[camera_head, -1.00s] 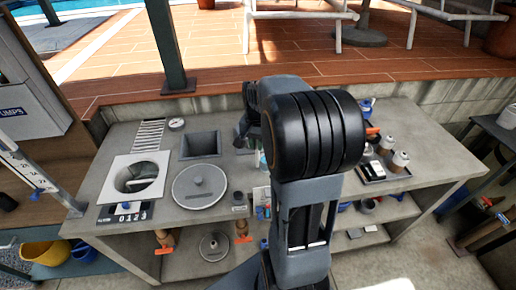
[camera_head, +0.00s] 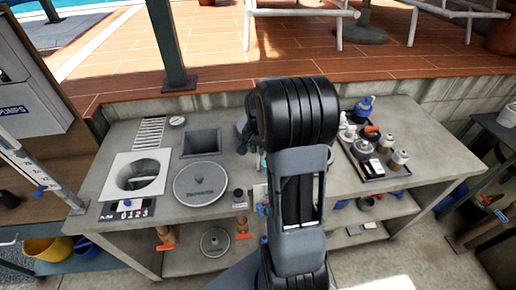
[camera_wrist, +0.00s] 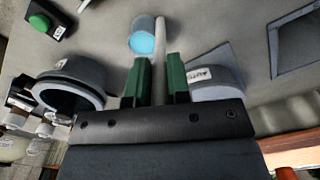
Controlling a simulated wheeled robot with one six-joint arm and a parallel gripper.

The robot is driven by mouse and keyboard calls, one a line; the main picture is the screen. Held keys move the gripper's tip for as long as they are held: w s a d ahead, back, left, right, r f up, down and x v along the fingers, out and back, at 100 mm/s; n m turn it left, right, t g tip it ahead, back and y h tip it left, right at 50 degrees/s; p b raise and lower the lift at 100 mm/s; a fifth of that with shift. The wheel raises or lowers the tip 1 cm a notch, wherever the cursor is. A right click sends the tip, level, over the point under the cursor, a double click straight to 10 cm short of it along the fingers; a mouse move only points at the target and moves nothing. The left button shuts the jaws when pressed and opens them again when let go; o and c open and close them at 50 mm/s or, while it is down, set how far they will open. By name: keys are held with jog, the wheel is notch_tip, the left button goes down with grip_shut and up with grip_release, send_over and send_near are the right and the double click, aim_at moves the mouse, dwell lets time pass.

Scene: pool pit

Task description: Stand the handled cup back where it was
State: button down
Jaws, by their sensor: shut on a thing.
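The handled cup (camera_wrist: 143,38) shows in the wrist view as a small pale cup with a light blue inside, just beyond my fingertips. A thin pale upright bar, seemingly its handle, runs beside it down between my green fingers. My gripper (camera_wrist: 157,82) is shut on this bar. I cannot tell whether the cup's base touches the grey top.
Near the gripper in the wrist view are a dark round container (camera_wrist: 75,78) and a grey labelled one (camera_wrist: 218,80). In the head view, the bench holds a square basin (camera_head: 202,143), a round lid (camera_head: 201,184) and a tray (camera_head: 397,172) of bottles at right.

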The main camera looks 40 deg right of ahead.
jog(key=shift+f, duration=0.1)
jog(key=c, duration=1.1)
grip_release()
notch_tip(320, 180, up, 11)
jog(key=shift+r+b, duration=0.1)
jog(key=shift+b, duration=0.25)
jog(key=shift+a+r, duration=0.1)
jog(key=shift+r, duration=0.25)
jog(key=s+a+n+t, duration=0.1)
jog(key=s+a+n, duration=0.2)
jog(key=s+a, duration=0.1)
jog(key=s+a+n+t, duration=0.2)
jog(key=s+a+n, duration=0.2)
jog(key=a, duration=0.3)
jog(key=s+a+n+t, duration=0.1)
jog(key=s+a+n, duration=0.2)
jog(key=a, duration=0.3)
jog(key=shift+s+f+n, duration=0.25)
jog(key=shift+s+n, duration=0.05)
jog(key=shift+s, duration=0.45)
